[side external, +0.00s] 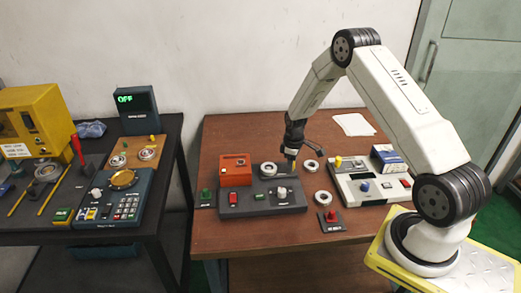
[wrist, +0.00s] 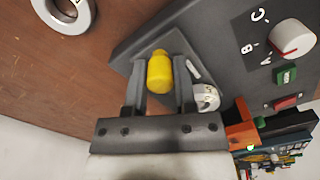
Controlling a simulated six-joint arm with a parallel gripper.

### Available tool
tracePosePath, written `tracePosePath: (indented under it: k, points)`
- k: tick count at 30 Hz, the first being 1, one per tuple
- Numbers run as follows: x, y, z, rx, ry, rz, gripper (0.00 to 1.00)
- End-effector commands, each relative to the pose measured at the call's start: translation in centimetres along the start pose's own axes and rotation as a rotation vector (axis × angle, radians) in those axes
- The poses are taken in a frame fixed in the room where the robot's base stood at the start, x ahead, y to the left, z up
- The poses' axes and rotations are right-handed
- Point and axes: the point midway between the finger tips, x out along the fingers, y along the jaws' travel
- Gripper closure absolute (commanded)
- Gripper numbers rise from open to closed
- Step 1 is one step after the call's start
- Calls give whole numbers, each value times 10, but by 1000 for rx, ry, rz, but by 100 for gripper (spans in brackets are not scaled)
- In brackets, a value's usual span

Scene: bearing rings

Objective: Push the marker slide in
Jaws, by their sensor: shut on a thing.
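The marker slide's yellow knob (wrist: 159,75) stands at the edge of a dark grey console (wrist: 222,55) in the wrist view. My gripper (wrist: 162,66) is around it, one finger on each side, and is shut on it. In the side view my gripper (side external: 291,158) points down over the console's (side external: 240,209) back right part. The slide's body and track are hidden or too small to make out.
Loose rings (side external: 322,198) lie on the brown table to the right, beside a pale control panel (side external: 345,184).

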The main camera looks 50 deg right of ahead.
Motion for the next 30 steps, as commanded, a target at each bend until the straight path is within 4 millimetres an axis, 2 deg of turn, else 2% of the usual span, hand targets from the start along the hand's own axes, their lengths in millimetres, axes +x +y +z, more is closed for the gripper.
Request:
tracePosePath:
  k: [30]
  points:
    - [-1,-21,-39,-2,4,2,100]
